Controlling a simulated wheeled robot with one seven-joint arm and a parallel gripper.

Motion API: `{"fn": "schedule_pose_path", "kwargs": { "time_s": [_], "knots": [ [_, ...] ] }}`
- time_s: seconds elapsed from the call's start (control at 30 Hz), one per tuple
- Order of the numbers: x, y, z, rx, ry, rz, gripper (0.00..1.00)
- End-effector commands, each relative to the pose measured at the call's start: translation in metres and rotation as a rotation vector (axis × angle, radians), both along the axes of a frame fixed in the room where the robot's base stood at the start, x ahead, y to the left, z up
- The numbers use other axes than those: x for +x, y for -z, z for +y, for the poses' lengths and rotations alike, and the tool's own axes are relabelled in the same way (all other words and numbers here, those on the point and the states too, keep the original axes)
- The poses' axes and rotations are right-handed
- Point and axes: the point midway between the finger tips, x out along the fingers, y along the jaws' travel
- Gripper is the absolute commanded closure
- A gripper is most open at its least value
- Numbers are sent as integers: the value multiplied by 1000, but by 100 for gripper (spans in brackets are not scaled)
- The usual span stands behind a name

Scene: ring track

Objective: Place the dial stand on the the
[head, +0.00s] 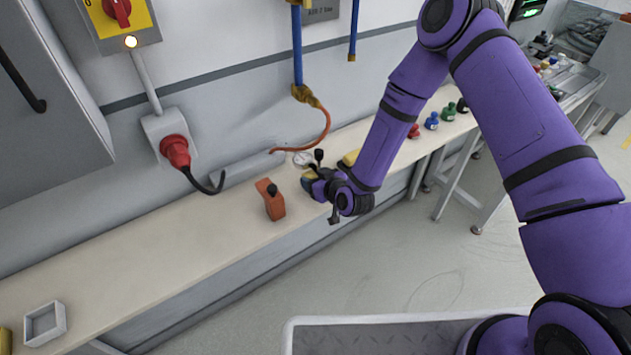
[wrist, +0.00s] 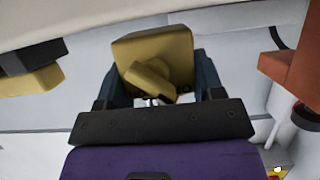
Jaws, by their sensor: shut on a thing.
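My gripper (head: 318,188) is over the long bench, shut on a yellow block-like thing, which looks like the dial stand (head: 307,177). In the wrist view, its yellow body (wrist: 150,50) sits between my two dark blue fingers (wrist: 155,85), with a smaller tilted yellow piece in front. In the head view, a round white face (head: 303,158) and a black knob show just beyond my gripper; I cannot tell whether they belong to the held thing. My gripper hides much of it. The task does not name a clear place to put it.
An orange piece with a black knob (head: 272,200) stands on the cream bench (head: 180,245) left of my gripper. A yellow piece (head: 350,157) lies just behind my wrist. Red, blue and green bottles (head: 432,121) stand farther right. A small grey tray (head: 45,324) is at far left. Hoses hang behind.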

Motion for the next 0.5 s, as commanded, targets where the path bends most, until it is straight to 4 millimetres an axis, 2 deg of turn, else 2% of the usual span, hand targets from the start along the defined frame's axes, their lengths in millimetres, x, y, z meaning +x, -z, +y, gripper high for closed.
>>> {"fn": "schedule_pose_path", "kwargs": {
  "time_s": [0.3,0.5],
  "knots": [
    [0,-28,1,0,-2,-3,100],
    [-27,-27,-6,0,-2,1,100]
  ]
}}
